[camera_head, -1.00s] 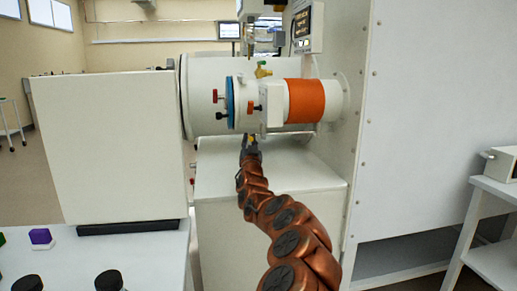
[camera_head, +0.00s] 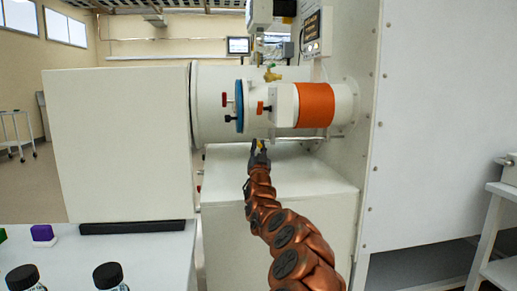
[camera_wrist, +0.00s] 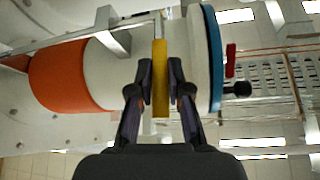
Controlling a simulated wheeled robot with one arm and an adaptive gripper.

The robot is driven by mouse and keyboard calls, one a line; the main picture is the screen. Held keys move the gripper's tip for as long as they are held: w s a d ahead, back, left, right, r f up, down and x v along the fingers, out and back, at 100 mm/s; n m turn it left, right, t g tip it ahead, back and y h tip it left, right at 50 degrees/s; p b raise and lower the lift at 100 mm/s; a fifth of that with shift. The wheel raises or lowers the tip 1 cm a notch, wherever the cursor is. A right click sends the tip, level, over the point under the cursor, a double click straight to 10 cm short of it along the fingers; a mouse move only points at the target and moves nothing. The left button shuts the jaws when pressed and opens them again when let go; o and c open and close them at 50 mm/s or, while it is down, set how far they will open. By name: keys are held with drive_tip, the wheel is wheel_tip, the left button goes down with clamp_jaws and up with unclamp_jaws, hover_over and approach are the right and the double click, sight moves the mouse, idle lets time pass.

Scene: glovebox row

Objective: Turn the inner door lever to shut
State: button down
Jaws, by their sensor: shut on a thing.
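A yellow lever (camera_wrist: 160,78) hangs from a thin metal bar under the small transfer chamber (camera_head: 285,104). It stands upright in the wrist view, and in the head view only a small yellow bit shows at my fingertips. My gripper (camera_wrist: 160,85) is shut on the yellow lever, with one dark finger on each side. It also shows in the head view (camera_head: 259,150), below the chamber. The chamber has an orange band (camera_head: 315,104) and a blue-rimmed round door (camera_head: 239,106) at its left end. The inner door itself is hidden.
Red (camera_head: 224,99) and black knobs sit by the blue rim, and a red-handled valve (camera_head: 263,107) is on the chamber's front. A larger white cylinder (camera_head: 208,105) lies behind. Dark-capped bottles (camera_head: 107,276) stand on the front-left bench. A white cabinet block stands below the chamber.

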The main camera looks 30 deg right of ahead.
drive_tip(key=c, duration=1.1)
unclamp_jaws()
drive_tip(key=shift+s, duration=0.1)
drive_tip(key=shift+s+a+f, duration=0.25)
drive_tip(key=shift+s+a, duration=1)
drive_tip(key=shift+s, duration=0.8)
drive_tip(key=shift+s+a+f, duration=0.3)
drive_tip(key=shift+s+a, duration=0.9)
drive_tip(key=shift+s, duration=0.9)
drive_tip(key=shift+s+a+f, duration=0.25)
drive_tip(key=shift+s+a, duration=1)
drive_tip(key=shift+s, duration=0.8)
